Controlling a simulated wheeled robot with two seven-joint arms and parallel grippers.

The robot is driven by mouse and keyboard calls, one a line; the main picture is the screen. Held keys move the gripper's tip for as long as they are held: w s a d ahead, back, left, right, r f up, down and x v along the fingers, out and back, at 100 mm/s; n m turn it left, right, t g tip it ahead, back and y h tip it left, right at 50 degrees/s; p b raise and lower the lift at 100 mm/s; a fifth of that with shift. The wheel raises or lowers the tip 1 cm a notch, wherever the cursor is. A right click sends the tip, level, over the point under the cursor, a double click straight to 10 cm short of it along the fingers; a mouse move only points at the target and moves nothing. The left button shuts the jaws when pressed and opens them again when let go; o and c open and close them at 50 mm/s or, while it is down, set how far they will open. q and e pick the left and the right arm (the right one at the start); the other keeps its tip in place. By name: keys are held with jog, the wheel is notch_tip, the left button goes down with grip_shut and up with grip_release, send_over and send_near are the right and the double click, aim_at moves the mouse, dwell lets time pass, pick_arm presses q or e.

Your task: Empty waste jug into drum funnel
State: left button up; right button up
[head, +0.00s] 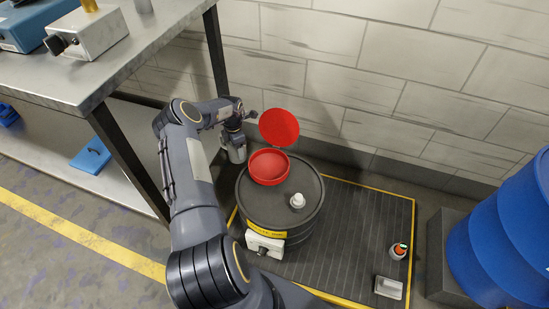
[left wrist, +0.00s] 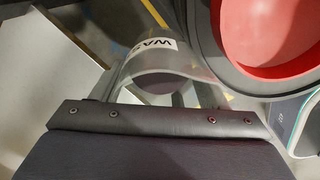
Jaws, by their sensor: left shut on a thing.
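The black drum (head: 285,215) stands on a dark ribbed floor platform. Its red funnel (head: 269,168) is on top, with the round red lid (head: 279,128) raised open behind it. My left gripper (head: 234,132) is shut on the grey, see-through waste jug (head: 237,154), just left of the funnel and apart from it. The jug hangs about upright beside the drum's upper left edge. In the left wrist view, the jug (left wrist: 148,62) shows a white label reading "WA", and the funnel (left wrist: 270,35) is at the upper right. The jug's contents cannot be made out. My right gripper is not in view.
A white cap (head: 297,201) sits on the drum top. A metal workbench (head: 150,50) stands at the left, its leg close to my arm. A block wall is behind. A blue drum (head: 505,235) stands at the right. A small bottle (head: 398,251) is on the platform (head: 370,215).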

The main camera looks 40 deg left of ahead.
pick_arm(q)
jog(key=shift+s+r, duration=0.1)
jog(key=shift+r, duration=0.1)
